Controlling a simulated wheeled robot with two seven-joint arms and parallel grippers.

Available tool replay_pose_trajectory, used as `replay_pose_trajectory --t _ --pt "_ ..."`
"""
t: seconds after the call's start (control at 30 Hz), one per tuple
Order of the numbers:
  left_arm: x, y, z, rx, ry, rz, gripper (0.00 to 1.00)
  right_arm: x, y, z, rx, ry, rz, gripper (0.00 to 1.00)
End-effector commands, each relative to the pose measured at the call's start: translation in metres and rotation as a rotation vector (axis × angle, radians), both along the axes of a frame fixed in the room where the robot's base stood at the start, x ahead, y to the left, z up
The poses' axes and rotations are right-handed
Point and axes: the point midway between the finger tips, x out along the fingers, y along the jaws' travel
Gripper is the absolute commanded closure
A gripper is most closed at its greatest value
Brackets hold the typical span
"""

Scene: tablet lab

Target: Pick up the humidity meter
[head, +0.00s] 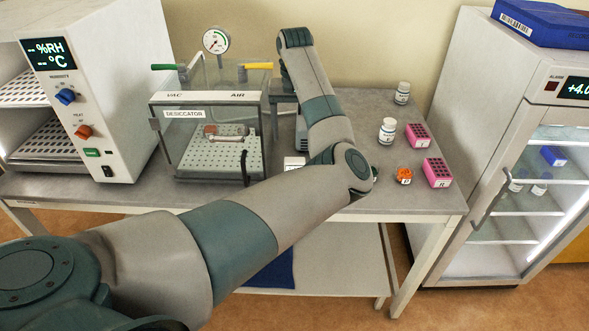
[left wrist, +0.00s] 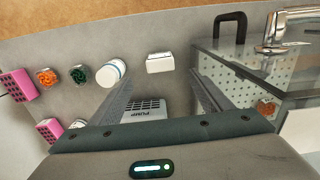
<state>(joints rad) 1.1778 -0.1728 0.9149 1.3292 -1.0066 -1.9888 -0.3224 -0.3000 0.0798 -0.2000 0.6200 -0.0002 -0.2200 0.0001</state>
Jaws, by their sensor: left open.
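A small white box (left wrist: 160,62), which may be the humidity meter, lies on the grey bench in the left wrist view. No readout on it can be made out. In the head view a white item (head: 292,162), probably the same box, shows beside the desiccator, partly covered by my left arm. My left gripper (left wrist: 160,78) is open and empty, its two fingers apart above the bench. A grey unit marked PUMP (left wrist: 146,110) shows between the fingers. In the head view my left fingers are hard to make out behind the arm. My right gripper is in neither view.
The desiccator (head: 207,138), with handles and a gauge (head: 215,40), stands left of my arm. An oven-like chamber (head: 95,80) is farther left. White bottles (head: 387,131), pink racks (head: 437,172) and an orange item (head: 403,176) stand right. A fridge (head: 460,130) bounds the right side.

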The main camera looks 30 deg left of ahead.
Motion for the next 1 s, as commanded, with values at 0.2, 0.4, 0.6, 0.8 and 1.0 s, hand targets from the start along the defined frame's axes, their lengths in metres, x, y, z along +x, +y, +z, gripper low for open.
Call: replay_pose_trajectory --t 0.2,0.4,0.6,0.8,1.0 --pt "-0.001 0.000 -0.034 -0.002 0.005 0.001 0.28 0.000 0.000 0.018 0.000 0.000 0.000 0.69" --pt "-0.001 0.000 -0.070 -0.002 0.003 0.000 0.28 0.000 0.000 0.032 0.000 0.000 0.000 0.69" --pt "0.000 0.000 -0.097 -0.001 0.002 0.000 0.28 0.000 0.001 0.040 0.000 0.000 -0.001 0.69" --pt "0.000 0.000 -0.104 0.000 0.000 0.001 0.28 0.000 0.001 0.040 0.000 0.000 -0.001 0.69" --pt "0.000 0.000 -0.104 0.000 0.000 0.001 0.28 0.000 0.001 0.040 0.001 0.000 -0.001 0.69"
